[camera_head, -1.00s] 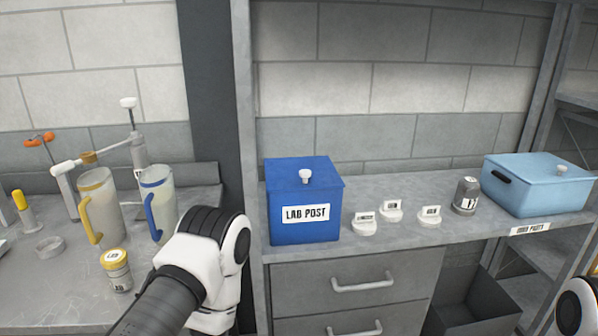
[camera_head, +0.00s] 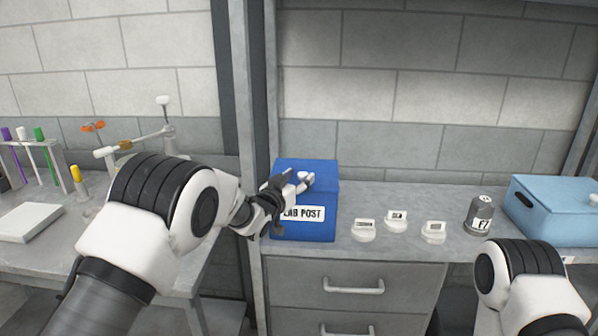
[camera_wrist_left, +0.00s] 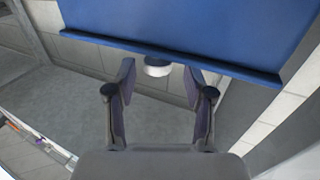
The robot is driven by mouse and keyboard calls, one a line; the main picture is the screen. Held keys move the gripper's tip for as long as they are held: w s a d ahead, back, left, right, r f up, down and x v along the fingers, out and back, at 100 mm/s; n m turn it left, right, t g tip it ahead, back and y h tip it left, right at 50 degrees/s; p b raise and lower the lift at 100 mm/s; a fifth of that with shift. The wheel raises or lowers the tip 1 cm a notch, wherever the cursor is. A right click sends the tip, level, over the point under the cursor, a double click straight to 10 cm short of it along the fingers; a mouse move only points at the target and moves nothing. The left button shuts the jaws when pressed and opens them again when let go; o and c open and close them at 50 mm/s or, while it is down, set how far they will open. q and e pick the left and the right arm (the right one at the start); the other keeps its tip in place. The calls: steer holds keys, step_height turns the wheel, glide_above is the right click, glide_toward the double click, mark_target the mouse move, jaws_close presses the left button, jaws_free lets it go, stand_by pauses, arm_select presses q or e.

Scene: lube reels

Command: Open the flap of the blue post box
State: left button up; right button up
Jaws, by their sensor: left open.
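The blue post box (camera_head: 318,225) stands on the grey shelf with a "LAB POST" label on its front. Its blue top flap (camera_head: 322,166) lies shut, and a small white knob (camera_head: 306,178) shows on it. My left gripper (camera_head: 294,181) reaches over the box from the left, its fingers open at the knob. In the left wrist view the open fingers (camera_wrist_left: 160,76) stand on either side of the white knob (camera_wrist_left: 157,66), with a gap showing. The blue flap (camera_wrist_left: 200,30) fills the top of that view. My right gripper is out of view; only its arm shows.
Several white labelled tags (camera_head: 396,222) and a grey jar (camera_head: 479,216) stand right of the box. A light blue lidded bin (camera_head: 556,210) is farther right. A grey upright post (camera_head: 262,100) rises just left of the box. Drawers (camera_head: 352,285) lie below.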

arm_select(q)
steer(key=shift+x, duration=1.05)
steer(key=shift+w+d, duration=0.15)
steer(key=shift+d, duration=0.05)
jaws_close()
steer(key=r+p, duration=0.2)
steer(key=p, duration=0.1)
steer(key=w+r+g+p, duration=0.1)
steer(key=p, duration=0.3)
steer(key=r+g+p, duration=0.1)
steer(key=r+p, duration=0.1)
steer(key=p, duration=0.1)
steer(key=shift+w+r+n+y, duration=0.2)
steer(key=shift+r+n+y, duration=0.15)
steer(key=shift+n+y, duration=0.05)
steer(key=w+r+p, duration=0.1)
steer(key=r+p, duration=0.1)
steer(key=p, duration=0.1)
steer(key=w+r+p, duration=0.1)
steer(key=w+p, duration=0.1)
steer(key=p, duration=0.1)
steer(key=shift+w+r+p, duration=0.25)
steer(key=shift+r+p, duration=0.05)
steer(key=shift+r, duration=0.1)
